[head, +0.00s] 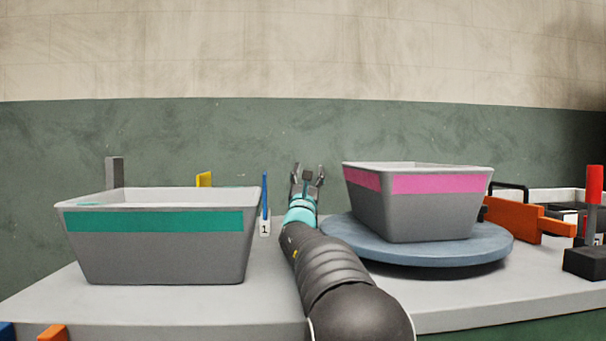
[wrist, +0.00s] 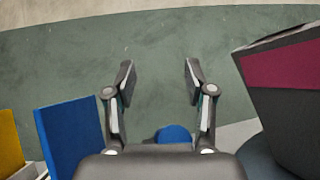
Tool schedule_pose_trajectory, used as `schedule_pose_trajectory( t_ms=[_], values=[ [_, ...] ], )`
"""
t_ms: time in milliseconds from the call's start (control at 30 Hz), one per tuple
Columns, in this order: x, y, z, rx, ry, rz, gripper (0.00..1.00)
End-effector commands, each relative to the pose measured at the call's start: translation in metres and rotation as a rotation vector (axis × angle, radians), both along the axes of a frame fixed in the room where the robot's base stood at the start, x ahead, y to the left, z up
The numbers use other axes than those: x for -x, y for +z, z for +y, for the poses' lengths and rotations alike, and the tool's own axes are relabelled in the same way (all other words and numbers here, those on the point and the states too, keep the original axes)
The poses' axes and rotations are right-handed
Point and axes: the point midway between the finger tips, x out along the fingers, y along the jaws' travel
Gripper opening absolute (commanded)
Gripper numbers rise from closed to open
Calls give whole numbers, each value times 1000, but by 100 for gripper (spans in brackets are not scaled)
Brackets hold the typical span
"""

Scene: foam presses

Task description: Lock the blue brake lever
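My gripper (head: 307,178) is open and empty, raised between the two bins in the head view. In the wrist view its two fingers (wrist: 160,80) stand well apart, with green wall showing between them. A rounded blue top (wrist: 173,134) shows low in the wrist view, between the finger bases and partly hidden by the gripper body. It may be the blue brake lever's handle, but its base and lever position are hidden. I cannot make out this rounded part in the head view.
A teal-striped bin (head: 160,250) stands left. A pink-striped bin (head: 415,215) sits on a blue-grey turntable (head: 370,245), close to my arm. A thin blue panel (head: 265,193) stands by a "1" label. Right are an orange part (head: 515,218) and a red-handled lever (head: 594,185).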

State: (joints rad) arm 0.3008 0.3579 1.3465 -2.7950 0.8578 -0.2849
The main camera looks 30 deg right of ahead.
Motion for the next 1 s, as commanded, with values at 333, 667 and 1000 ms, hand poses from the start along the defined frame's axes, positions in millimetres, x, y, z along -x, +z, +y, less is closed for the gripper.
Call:
schedule_pose_trajectory(
  t_ms=[333, 667, 1000],
  values=[
    [54, 5, 40, 2, 2, -6, 52],
    [89, 4, 65, 2, 1, -5, 52],
    [94, 4, 69, 2, 1, -4, 52]
  ],
)
